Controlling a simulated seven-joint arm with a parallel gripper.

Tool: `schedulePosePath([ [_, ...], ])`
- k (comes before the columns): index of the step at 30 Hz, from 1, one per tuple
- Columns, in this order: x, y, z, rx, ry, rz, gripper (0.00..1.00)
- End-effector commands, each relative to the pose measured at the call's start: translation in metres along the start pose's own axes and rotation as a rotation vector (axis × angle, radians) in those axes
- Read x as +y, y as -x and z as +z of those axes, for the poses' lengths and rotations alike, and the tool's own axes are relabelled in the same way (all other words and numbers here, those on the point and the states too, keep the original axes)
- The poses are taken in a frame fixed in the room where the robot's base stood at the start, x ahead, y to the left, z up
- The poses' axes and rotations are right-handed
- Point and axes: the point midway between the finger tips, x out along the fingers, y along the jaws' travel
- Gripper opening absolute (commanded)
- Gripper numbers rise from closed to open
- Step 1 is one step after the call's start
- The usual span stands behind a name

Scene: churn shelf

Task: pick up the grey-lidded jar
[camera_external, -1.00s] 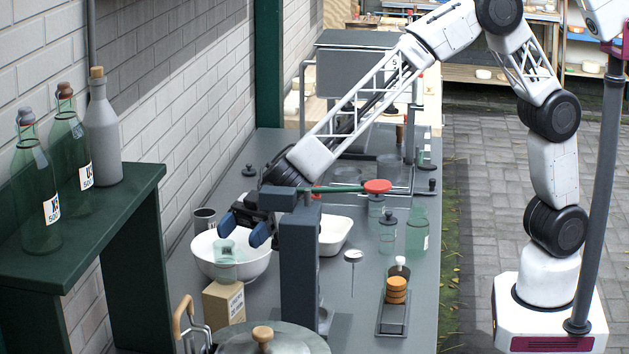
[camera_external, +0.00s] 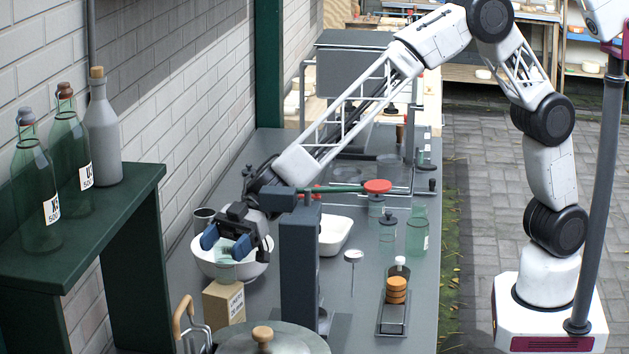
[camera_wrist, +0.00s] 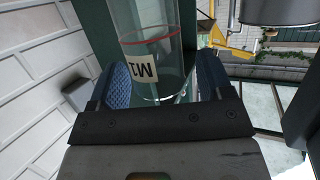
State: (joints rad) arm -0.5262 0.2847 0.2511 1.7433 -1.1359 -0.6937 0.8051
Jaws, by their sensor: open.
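My gripper (camera_external: 226,243) is open above the white bowl's near side, at the top of a clear glass vessel (camera_external: 226,271) standing by the cardboard box. In the wrist view a clear glass vessel (camera_wrist: 148,48) with a red ring and a label reading M1 shows between the two blue finger pads; contact is not clear, and no lid is visible on it. Two glass jars with dark grey knobbed lids stand right of the post: a nearer jar (camera_external: 387,240) and a farther jar (camera_external: 376,211). My gripper is well left of both.
A white bowl (camera_external: 208,265) and cardboard box (camera_external: 221,303) are close to my gripper. A dark upright post (camera_external: 299,265) with a green, red-knobbed lever stands just right. A large lidded pot (camera_external: 275,342) is in front. A green shelf (camera_external: 115,195) with bottles is left.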

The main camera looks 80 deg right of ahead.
Motion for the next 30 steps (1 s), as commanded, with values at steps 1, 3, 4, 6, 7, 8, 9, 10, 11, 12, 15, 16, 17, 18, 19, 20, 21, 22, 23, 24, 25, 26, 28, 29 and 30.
schedulePosePath([
  [1, 0.0, 0.0001, 0.0, 0.0, 0.0, 0.0, 0.73],
  [3, -0.0001, 0.0001, 0.0, 0.0, 0.0, 0.0, 0.73],
  [4, 0.0, 0.0001, 0.0, 0.0, 0.0, 0.0, 0.73],
  [6, 0.0, 0.0001, 0.0, 0.0, 0.0, 0.0, 0.73],
  [7, 0.0, 0.0001, 0.0, 0.0, 0.0, 0.0, 0.73],
  [8, 0.0, 0.0001, 0.0, 0.0, 0.0, 0.0, 0.73],
  [9, 0.0, 0.0001, 0.0, 0.0, 0.0, 0.0, 0.71],
  [10, -0.0001, 0.0001, 0.0, 0.0, 0.0, 0.0, 0.67],
  [11, -0.0001, 0.0001, 0.0, 0.0, 0.0, 0.0, 0.62],
  [12, -0.0001, 0.0001, 0.0, 0.0, 0.0, 0.0, 0.56],
  [15, -0.0001, 0.0002, 0.0, 0.0, 0.0, 0.0, 0.41],
  [16, -0.0001, 0.0002, -0.0001, 0.0, 0.0, 0.0, 0.36],
  [17, -0.0001, 0.0002, -0.0001, 0.0, 0.0, 0.0, 0.32],
  [18, -0.0001, 0.0002, -0.0001, 0.0, 0.0, 0.0, 0.26],
  [19, -0.0001, 0.0002, -0.0001, 0.0, 0.0, 0.0, 0.21],
  [20, -0.0001, 0.0002, -0.0001, 0.0, 0.0, 0.0, 0.16],
  [21, -0.0001, 0.0002, -0.0004, 0.001, 0.0, 0.0, 0.12],
  [22, -0.0001, 0.0002, -0.0004, 0.001, 0.0, 0.0, 0.12],
  [23, -0.0001, 0.0002, -0.0004, 0.001, 0.0, 0.0, 0.12],
  [24, -0.0001, 0.0002, -0.0004, 0.001, 0.0, 0.0, 0.12],
  [25, 0.0, 0.0002, -0.0004, 0.0, 0.0, 0.0, 0.12],
  [26, 0.0, 0.0002, -0.0005, 0.001, 0.0, 0.0, 0.12],
  [28, 0.0, 0.0004, -0.001, 0.001, 0.0, 0.0, 0.12],
  [29, 0.0, 0.0005, -0.0015, 0.001, 0.0, 0.0, 0.12],
  [30, 0.0, 0.0008, -0.0024, 0.001, 0.0, 0.0, 0.12],
])
